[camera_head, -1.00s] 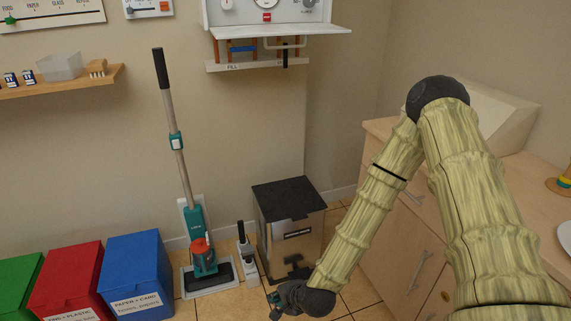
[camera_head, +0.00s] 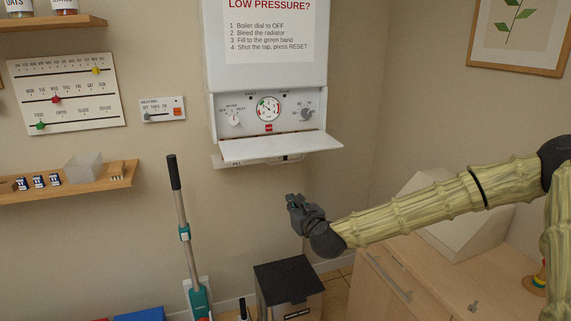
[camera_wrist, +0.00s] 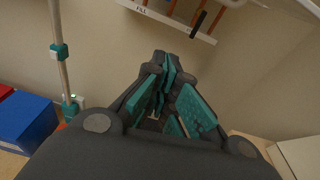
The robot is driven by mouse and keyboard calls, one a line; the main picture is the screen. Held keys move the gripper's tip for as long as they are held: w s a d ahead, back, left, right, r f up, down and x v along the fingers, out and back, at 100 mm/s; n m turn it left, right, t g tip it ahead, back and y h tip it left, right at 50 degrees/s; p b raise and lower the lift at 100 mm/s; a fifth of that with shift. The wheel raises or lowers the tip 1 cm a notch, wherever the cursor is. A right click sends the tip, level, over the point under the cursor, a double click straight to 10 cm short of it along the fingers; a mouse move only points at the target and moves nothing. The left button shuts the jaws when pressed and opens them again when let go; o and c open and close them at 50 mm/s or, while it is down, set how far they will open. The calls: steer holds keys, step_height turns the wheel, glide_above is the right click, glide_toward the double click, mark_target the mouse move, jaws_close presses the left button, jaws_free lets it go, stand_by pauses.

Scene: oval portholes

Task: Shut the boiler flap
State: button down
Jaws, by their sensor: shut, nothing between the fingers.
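The white boiler (camera_head: 268,62) hangs on the back wall in the head view. Its flap (camera_head: 280,146) is down, sticking out like a shelf below the control panel with its dials and gauge. My gripper (camera_head: 292,200) is below the flap and slightly right of its middle, apart from it, with its fingers pointing up and left. In the wrist view my gripper (camera_wrist: 163,62) is shut and empty. The fill rail with its copper pipes and black lever (camera_wrist: 197,24) shows at the top of the wrist view; the flap mostly hides it in the head view.
A wooden shelf (camera_head: 70,189) with small items is on the left wall. A dark-lidded bin (camera_head: 288,278) stands below my gripper. A wooden cabinet (camera_head: 400,285) is at right. The space before the flap is clear.

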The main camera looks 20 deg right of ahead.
mark_target(280, 151)
steer(key=w+r+m+p, duration=0.1)
steer(key=w+r+p, duration=0.4)
steer(key=w, duration=0.4)
steer(key=shift+w+d+r, duration=0.2)
steer(key=shift+w+d, duration=0.15)
steer(key=shift+d, duration=0.05)
stand_by(0.4)
steer(key=shift+r+p, duration=0.1)
steer(key=shift+p, duration=0.25)
